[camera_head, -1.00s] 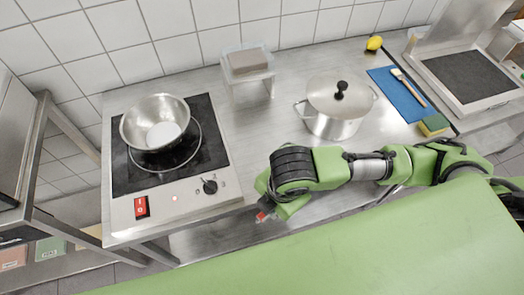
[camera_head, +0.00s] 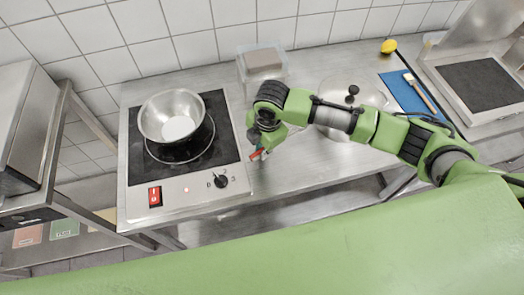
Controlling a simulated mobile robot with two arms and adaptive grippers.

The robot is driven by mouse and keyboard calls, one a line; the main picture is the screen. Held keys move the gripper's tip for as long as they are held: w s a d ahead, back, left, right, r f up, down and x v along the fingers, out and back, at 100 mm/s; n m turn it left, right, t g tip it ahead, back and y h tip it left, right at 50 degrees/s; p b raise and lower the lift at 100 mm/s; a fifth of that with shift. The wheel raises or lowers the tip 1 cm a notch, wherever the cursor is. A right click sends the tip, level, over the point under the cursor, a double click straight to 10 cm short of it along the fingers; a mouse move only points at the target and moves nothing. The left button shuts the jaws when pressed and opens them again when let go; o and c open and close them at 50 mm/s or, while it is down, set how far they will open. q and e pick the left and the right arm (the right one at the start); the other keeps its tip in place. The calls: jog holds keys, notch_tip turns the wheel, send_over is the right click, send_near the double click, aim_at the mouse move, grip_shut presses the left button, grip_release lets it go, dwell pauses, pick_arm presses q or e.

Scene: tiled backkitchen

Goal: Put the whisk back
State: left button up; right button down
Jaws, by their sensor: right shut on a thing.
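My right gripper (camera_head: 260,150) is over the front edge of the steel counter, just right of the hob's control panel. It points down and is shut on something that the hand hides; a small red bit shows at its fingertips. I cannot make out a whisk anywhere in this view. My left gripper is not in view.
A steel bowl (camera_head: 171,115) sits on the black hob (camera_head: 213,135). A lidded pot (camera_head: 355,91) stands behind my right forearm, partly hidden. A clear container (camera_head: 263,62), a lemon (camera_head: 388,46) and a brush (camera_head: 418,91) on a blue board (camera_head: 401,92) are farther back.

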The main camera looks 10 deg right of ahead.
notch_tip(320, 180, down, 2)
jog(key=shift+s+p, duration=0.1)
jog(key=shift+p, duration=0.2)
jog(key=shift+f, duration=0.15)
jog(key=shift+f, duration=0.1)
jog(key=c, duration=2)
grip_release()
jog(key=r, duration=0.4)
jog(key=s+r+b, duration=0.1)
jog(key=r, duration=0.7)
jog(key=shift+s+d+r+b, duration=0.1)
jog(key=shift+s+d+b, duration=0.2)
jog(key=shift+d, duration=0.1)
